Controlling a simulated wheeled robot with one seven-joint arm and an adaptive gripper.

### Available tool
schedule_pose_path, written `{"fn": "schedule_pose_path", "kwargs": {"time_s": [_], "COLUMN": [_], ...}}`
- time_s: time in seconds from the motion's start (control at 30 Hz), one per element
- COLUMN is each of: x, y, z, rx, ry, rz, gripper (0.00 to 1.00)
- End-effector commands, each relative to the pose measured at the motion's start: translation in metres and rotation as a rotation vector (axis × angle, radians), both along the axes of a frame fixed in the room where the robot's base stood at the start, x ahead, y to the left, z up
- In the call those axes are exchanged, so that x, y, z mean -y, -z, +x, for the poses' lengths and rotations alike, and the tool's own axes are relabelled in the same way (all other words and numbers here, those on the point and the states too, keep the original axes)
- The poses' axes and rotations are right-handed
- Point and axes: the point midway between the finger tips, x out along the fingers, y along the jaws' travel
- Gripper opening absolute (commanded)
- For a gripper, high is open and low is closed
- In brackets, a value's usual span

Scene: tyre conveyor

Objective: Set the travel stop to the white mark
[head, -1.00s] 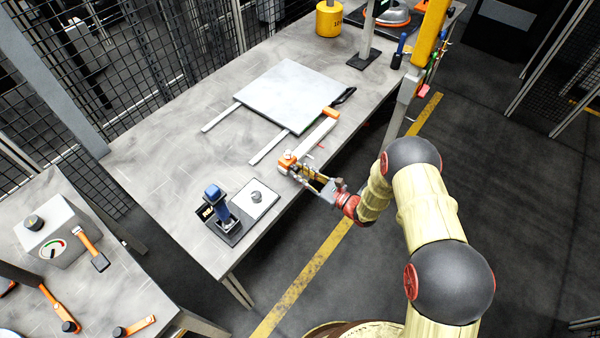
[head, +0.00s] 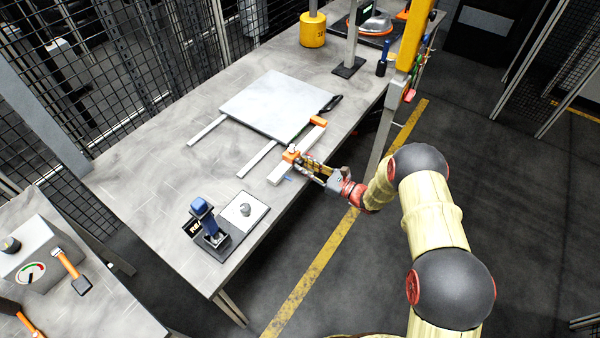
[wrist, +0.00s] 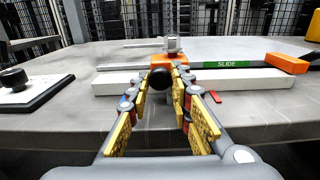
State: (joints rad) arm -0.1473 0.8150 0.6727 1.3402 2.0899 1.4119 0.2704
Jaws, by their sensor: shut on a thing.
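The travel stop is an orange block (head: 290,156) on a pale rail (head: 274,177) along the table's front edge. In the wrist view the orange block (wrist: 170,60) has a black knob (wrist: 160,78) facing me. My gripper (head: 305,163) reaches it from the front; its yellow-padded fingers (wrist: 168,76) are shut on the knob. I cannot make out the white mark; the fingers cover part of the rail's front.
A grey plate (head: 275,103) lies behind the rail, with a green "SLIDE" label (wrist: 228,64) beside it. A blue-handled device (head: 205,220) and a white pad with a knob (head: 258,208) stand to the left.

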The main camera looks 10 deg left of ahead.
Motion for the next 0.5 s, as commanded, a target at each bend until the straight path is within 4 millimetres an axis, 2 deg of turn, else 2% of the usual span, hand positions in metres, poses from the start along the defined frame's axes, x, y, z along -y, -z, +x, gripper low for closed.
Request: {"fn": "schedule_pose_path", "kwargs": {"time_s": [0.17,0.2,0.5], "x": [-0.0003,-0.0004,-0.0005], "y": [-0.0001,-0.0001,0.0000], "z": [-0.0008,-0.0009,-0.0011], "rx": [-0.001,-0.001,-0.001], "ry": [-0.001,-0.001,-0.001], "rz": [-0.001,-0.001,-0.001], "gripper": [0.00,0.23,0.40]}}
